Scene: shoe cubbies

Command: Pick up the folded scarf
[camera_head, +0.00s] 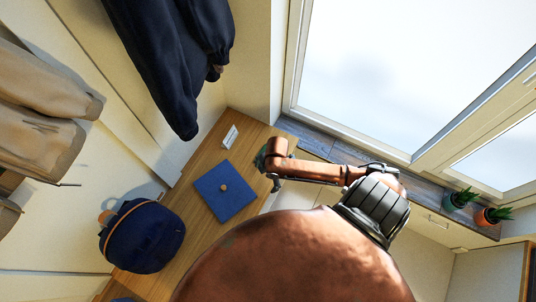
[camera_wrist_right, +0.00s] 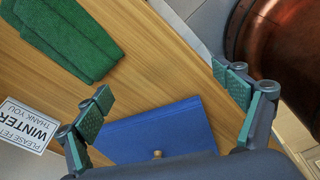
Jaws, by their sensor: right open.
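The folded scarf (camera_wrist_right: 72,38) is green and lies flat on the wooden bench top at the upper left of the right wrist view. My right gripper (camera_wrist_right: 163,84) is open and empty, its green-padded fingers wide apart. In that view the scarf lies beyond the left finger, outside the gap between the fingers. In the head view my right gripper (camera_head: 266,165) is over the right part of the bench. A small green patch shows there, but I cannot tell whether it is scarf or finger pad. My left gripper is not in view.
A blue flat box (camera_head: 225,190) with a round knob lies beside the gripper. A small white sign (camera_head: 230,137) stands near it. A navy bag (camera_head: 142,238) is at the left. Dark clothing (camera_head: 170,60) hangs above. Potted plants (camera_head: 460,199) stand on the windowsill.

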